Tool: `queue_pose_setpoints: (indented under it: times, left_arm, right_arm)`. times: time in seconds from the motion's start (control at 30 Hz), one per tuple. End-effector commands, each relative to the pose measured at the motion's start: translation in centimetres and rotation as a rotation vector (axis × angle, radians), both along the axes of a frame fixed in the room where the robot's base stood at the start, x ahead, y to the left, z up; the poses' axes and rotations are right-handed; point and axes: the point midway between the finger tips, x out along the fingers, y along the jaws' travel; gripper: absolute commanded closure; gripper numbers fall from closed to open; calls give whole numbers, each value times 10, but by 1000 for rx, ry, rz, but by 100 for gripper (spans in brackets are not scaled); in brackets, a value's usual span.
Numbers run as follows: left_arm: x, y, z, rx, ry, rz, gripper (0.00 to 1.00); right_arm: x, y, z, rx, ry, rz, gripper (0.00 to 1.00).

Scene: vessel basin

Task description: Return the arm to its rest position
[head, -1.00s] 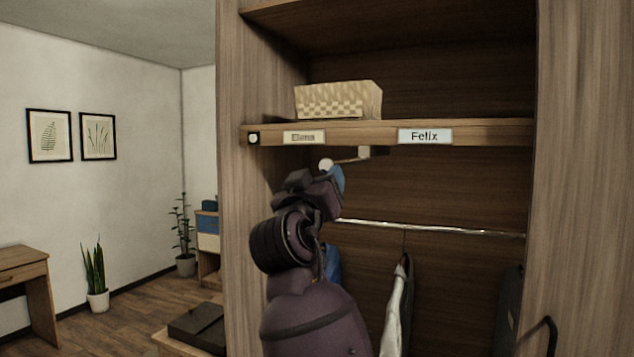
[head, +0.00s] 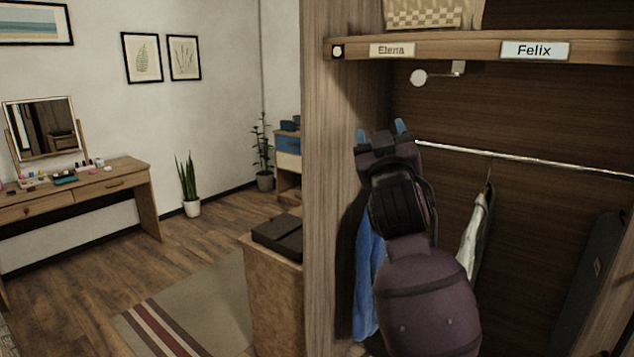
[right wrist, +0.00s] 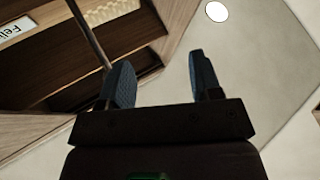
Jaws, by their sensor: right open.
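My right arm (head: 425,300) rises from the bottom of the head view in front of the open wardrobe. Its gripper (head: 381,130) points up, with two blue fingertips spread apart and nothing between them. In the right wrist view the gripper (right wrist: 160,82) also shows open and empty, with the wardrobe at the left and the ceiling behind. The fingertips appear below the labelled shelf (head: 470,47) in the head view. My left gripper is not in view.
A hanging rail (head: 530,160) crosses the wardrobe, with a pale garment (head: 474,235) and a blue garment (head: 368,270) below it. A round white knob (head: 418,77) hangs under the shelf. A low cabinet (head: 272,290) with a dark case (head: 280,237) stands left of the wardrobe. Open floor lies further left.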

Motion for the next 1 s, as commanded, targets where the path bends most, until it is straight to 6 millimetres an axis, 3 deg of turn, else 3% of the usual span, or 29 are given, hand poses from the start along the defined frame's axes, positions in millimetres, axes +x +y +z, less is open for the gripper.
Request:
queue_pose_setpoints:
  times: [0.03, 0.23, 0.47, 0.77, 1.0]
  left_arm:
    - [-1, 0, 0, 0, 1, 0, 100]
    - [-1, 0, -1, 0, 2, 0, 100]
    - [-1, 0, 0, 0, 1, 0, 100]
    - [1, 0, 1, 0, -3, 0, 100]
    - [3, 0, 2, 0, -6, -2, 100]
  right_arm:
    - [1, -5, -24, 3, 26, 19, 42]
    - [-7, -26, -119, 40, 134, 103, 42]
    - [-37, -55, -230, 104, 277, 152, 42]
    - [-109, -95, -364, 197, 489, 152, 42]
    - [-193, -126, -461, 253, 691, 102, 42]
